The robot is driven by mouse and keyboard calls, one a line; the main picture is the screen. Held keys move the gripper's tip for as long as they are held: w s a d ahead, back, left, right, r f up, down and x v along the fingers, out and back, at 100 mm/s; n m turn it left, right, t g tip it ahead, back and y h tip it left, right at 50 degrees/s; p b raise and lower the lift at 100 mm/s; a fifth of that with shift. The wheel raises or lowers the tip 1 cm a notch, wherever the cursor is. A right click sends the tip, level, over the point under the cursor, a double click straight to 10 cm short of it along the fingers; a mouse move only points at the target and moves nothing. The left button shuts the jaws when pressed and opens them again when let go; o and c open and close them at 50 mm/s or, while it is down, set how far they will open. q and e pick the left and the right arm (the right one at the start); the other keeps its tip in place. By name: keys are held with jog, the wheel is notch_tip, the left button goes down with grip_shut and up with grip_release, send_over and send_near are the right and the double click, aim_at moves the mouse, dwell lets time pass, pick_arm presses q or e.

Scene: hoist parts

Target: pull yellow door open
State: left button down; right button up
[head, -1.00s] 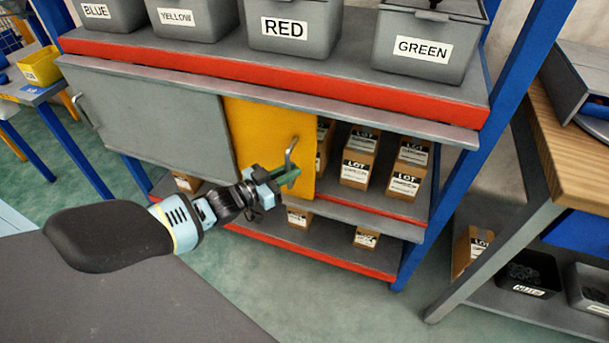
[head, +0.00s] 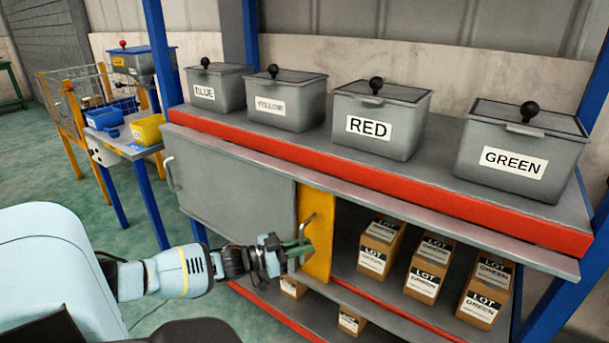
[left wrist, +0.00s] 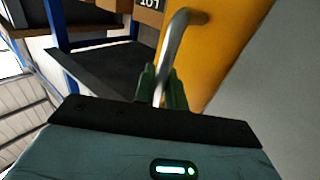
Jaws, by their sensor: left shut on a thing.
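The yellow door (head: 318,233) is a narrow panel in the shelf's middle level, partly behind the grey door (head: 228,188) on its left. Its metal bar handle (head: 303,228) stands near its left side in the head view. My left gripper (head: 298,250) is shut on the lower part of this handle. In the left wrist view, the green fingers (left wrist: 162,88) close around the bent handle (left wrist: 174,45), with the yellow door (left wrist: 222,45) behind it. My right gripper is not in view.
Several cartons marked LOT (head: 427,268) stand in the open bay right of the yellow door. Grey lidded bins, including the red-labelled one (head: 380,118), stand on the shelf top. A blue post (head: 570,270) bounds the right side.

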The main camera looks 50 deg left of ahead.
pick_arm(q)
jog(key=shift+f, duration=0.1)
jog(key=c, duration=1.5)
grip_release()
jog(key=shift+c, duration=0.2)
jog(key=shift+s, duration=0.15)
jog(key=p+v, duration=0.1)
jog(key=v, duration=0.6)
jog(key=shift+s+p, duration=0.25)
jog(key=shift+p, duration=0.1)
jog(key=shift+a, duration=0.1)
